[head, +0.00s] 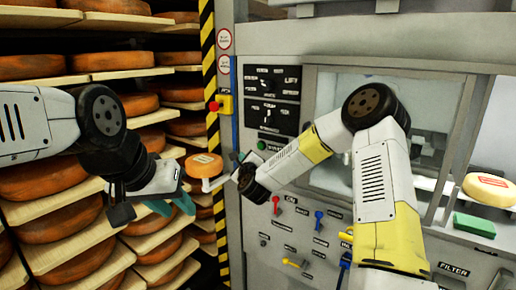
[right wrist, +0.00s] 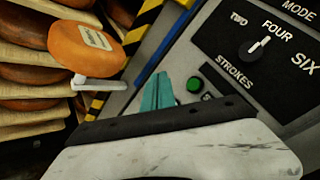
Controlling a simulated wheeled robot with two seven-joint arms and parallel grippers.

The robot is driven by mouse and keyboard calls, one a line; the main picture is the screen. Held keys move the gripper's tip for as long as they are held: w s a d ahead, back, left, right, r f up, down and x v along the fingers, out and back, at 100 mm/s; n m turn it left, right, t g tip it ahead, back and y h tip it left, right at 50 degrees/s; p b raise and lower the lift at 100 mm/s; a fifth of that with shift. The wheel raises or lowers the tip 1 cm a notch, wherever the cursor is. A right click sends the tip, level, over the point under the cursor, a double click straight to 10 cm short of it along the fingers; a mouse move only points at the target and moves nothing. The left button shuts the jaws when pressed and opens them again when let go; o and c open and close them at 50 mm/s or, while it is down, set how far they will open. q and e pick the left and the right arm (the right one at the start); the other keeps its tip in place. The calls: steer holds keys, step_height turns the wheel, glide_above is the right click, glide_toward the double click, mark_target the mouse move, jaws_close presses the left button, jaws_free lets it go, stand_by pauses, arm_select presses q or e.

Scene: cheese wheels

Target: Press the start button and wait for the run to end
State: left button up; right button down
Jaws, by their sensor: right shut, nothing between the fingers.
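The start button (head: 262,145) is a small green knob on the grey machine front, below the black dial panel. In the right wrist view the green button (right wrist: 194,85) sits just right of the teal fingertips, with its label mostly hidden. My right gripper (head: 243,158) is shut and empty, close to the button on its left side. Its teal fingers (right wrist: 157,92) show together in the wrist view; I cannot tell any contact with the button. My left gripper (head: 172,204) hangs in front of the cheese shelves, its teal fingers apart and empty.
An orange cheese wheel on a white arm (right wrist: 100,84) stands left of the panel. The STROKES dial (right wrist: 257,47) points at FOUR. Red and blue levers (head: 319,220) are below. A green block (head: 474,225) and a yellow cheese (head: 489,190) lie at right. Shelves of cheese (head: 45,65) fill the left.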

mark_target(261, 146)
steer(key=w+d, duration=0.5)
steer(key=w, duration=0.2)
stand_by(0.3)
steer(key=shift+d, duration=0.1)
stand_by(1.8)
steer(key=shift+w+d, duration=0.25)
steer(key=shift+w, duration=0.1)
